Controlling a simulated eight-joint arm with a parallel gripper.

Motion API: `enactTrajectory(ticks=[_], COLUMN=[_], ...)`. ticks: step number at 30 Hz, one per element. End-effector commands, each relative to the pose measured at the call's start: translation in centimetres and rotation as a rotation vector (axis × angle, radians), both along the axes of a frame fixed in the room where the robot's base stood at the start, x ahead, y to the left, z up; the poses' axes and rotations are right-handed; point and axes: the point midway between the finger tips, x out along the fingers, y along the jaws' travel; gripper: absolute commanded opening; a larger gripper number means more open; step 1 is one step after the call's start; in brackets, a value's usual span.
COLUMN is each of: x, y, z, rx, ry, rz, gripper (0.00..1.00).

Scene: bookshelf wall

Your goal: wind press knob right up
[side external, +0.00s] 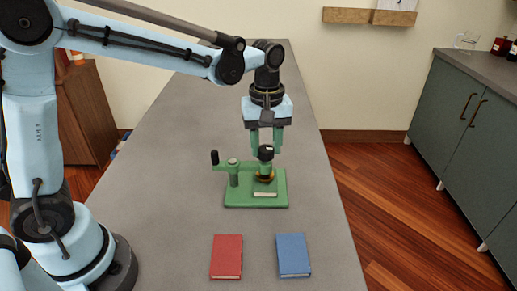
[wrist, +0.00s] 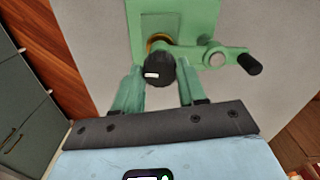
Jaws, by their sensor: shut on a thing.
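The green press (side external: 238,200) stands on the grey table, with a flat base plate and an upright part. Its black press knob (side external: 266,149) has a white mark and sits on top of the press; it also shows in the wrist view (wrist: 160,71). My gripper (side external: 266,143) points down over the press with its green fingers on either side of the knob, shut on it. In the wrist view my gripper (wrist: 160,80) has one finger left and one right of the knob. A brass-coloured part (wrist: 158,42) shows partly behind the knob.
A red book (side external: 226,256) and a blue book (side external: 293,254) lie in front. Table around them is clear.

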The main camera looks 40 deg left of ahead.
Motion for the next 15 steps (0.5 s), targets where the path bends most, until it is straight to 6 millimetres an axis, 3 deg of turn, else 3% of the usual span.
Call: enactTrajectory(ticks=[14, 15], x=[-0.04, -0.04], y=[-0.02, -0.02], z=[0.03, 0.03], rx=[0.0, 0.0], ry=[0.001, 0.001], rz=[0.014, 0.013], gripper=[0.1, 0.44])
